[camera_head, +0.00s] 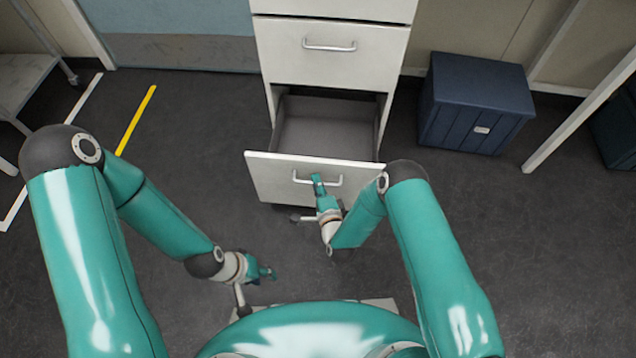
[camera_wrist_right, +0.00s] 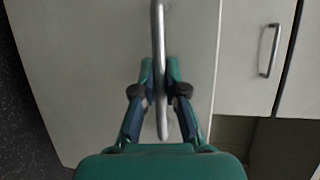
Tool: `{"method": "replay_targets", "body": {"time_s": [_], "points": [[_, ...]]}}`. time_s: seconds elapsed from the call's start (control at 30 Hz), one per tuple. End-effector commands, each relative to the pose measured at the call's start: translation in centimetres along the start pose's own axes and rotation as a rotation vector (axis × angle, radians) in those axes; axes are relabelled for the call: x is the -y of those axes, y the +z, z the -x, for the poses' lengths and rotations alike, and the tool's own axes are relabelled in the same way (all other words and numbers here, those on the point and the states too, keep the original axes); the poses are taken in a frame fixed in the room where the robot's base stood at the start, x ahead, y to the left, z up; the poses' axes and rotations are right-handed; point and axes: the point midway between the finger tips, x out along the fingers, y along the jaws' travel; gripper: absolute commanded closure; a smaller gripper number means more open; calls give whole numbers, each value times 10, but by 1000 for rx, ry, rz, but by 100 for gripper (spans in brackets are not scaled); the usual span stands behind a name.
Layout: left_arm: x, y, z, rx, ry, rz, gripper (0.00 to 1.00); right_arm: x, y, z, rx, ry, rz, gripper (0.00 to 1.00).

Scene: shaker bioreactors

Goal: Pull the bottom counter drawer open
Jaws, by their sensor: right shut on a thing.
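The bottom counter drawer (camera_head: 268,178) is pulled out from the white counter, and its empty grey inside shows in the head view. Its metal bar handle (camera_head: 334,181) is on the front panel. My right gripper (camera_head: 318,180) is at the handle. In the right wrist view the handle (camera_wrist_right: 160,50) runs between the two fingers of my right gripper (camera_wrist_right: 160,85), which is shut on it. My left gripper (camera_head: 270,272) hangs low at the left, apart from the drawer; its fingers are too small to tell whether they are open.
A closed drawer (camera_head: 300,70) with its own handle is above the open one. A dark blue box (camera_head: 475,105) stands on the floor at the right. A yellow floor line (camera_head: 137,118) and a shelf (camera_head: 22,80) are at the left. The dark floor around the drawer is clear.

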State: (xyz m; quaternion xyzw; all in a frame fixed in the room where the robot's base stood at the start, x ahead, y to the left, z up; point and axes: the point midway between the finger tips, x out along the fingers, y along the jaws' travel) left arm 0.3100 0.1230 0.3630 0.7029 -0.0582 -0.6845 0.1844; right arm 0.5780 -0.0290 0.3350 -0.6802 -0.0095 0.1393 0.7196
Motion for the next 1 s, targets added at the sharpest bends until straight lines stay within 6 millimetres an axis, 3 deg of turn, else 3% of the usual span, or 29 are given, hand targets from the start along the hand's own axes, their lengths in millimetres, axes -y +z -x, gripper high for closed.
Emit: {"method": "replay_targets", "body": {"time_s": [0.13, 0.17, 0.3, 0.73, 1.0], "points": [[0, 0, 0, 0, 0, 0, 65, -5, 6, 2, 20, 14, 0, 100], [0, 0, 0, 0, 0, 0, 65, -5, 6, 2, 19, 14, 0, 86], [0, 0, 0, 0, 0, 0, 65, -4, 4, 2, 13, 12, 0, 63], [0, 0, 0, 0, 0, 0, 65, -3, -1, 8, 3, 9, -1, 63], [0, 0, 0, 0, 0, 0, 65, -3, -1, 52, 3, 11, -3, 63]]}}
